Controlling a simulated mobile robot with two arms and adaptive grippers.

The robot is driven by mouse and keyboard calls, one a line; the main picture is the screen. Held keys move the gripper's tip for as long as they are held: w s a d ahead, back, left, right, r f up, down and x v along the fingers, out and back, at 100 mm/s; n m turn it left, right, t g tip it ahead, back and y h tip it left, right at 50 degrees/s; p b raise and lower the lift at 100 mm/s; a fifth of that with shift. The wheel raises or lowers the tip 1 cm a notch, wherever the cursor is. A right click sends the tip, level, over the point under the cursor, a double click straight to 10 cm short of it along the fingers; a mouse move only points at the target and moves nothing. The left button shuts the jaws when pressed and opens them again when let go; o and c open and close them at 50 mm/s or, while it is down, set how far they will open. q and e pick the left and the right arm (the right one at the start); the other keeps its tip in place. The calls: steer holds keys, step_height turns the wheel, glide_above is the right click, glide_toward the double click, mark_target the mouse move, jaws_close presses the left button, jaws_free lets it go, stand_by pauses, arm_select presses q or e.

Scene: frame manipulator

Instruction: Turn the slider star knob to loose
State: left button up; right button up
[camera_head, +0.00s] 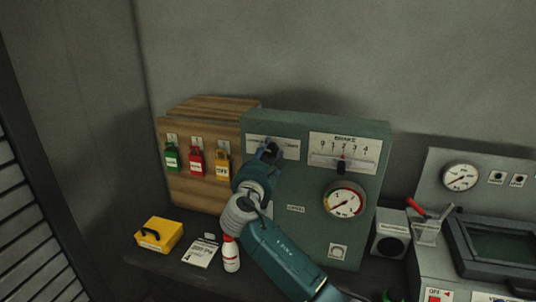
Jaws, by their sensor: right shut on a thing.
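A green panel (300,190) stands upright on the bench. My right gripper (269,151) is at its upper left, in front of a pale plate (290,146) that it partly covers. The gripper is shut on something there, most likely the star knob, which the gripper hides. I cannot make out the knob's shape or its loose or tight marking. My left gripper is not in view.
A round gauge (344,199) sits below the scale. A wooden board (190,190) with green, red and yellow padlocks stands left. A yellow box (159,235), a tag (201,251) and a red-white bottle (231,254) are near my arm. A grey console (480,190) stands right.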

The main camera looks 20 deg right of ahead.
steer(key=shift+d+r, duration=0.2)
steer(key=shift+r, duration=0.45)
steer(key=o, duration=1)
steer(key=shift+o, duration=0.7)
steer(key=shift+w+d+f, duration=0.15)
steer(key=shift+f, duration=0.2)
steer(key=v, duration=1.2)
